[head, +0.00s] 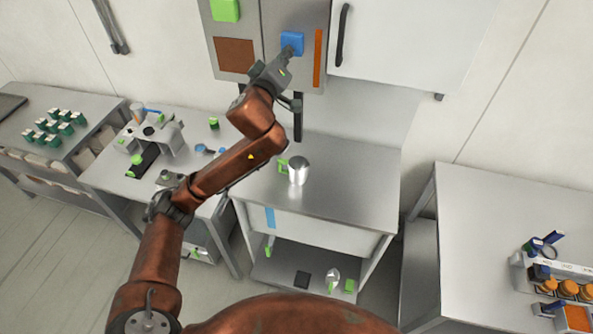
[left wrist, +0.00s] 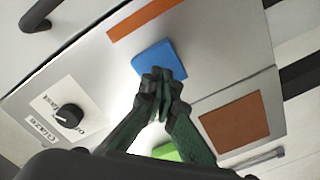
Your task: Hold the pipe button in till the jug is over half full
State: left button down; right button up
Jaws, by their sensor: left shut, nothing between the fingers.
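The blue button (head: 292,42) is a square block on the grey wall panel; it also shows in the left wrist view (left wrist: 158,58). My left gripper (head: 287,53) is shut and empty, its fingertips (left wrist: 160,84) at the button's face and covering its lower edge. They look touching, but I cannot tell how far the button is pressed. The dark pipe (head: 298,120) hangs below the panel. The metal jug (head: 299,172), with a green handle, stands upright on the table below the pipe. Its fill level and any stream are not clear. My right gripper is out of view.
The panel also carries a green square (head: 225,10), a brown plate (head: 235,55) and an orange strip (head: 318,58). A dial (left wrist: 68,116) shows in the wrist view. A white cabinet (head: 410,40) adjoins the panel. The table (head: 350,185) right of the jug is clear.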

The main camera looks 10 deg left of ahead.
pick_arm(q)
jog(key=shift+w, duration=0.15)
jog(key=shift+w, duration=1.5)
dwell(6.3)
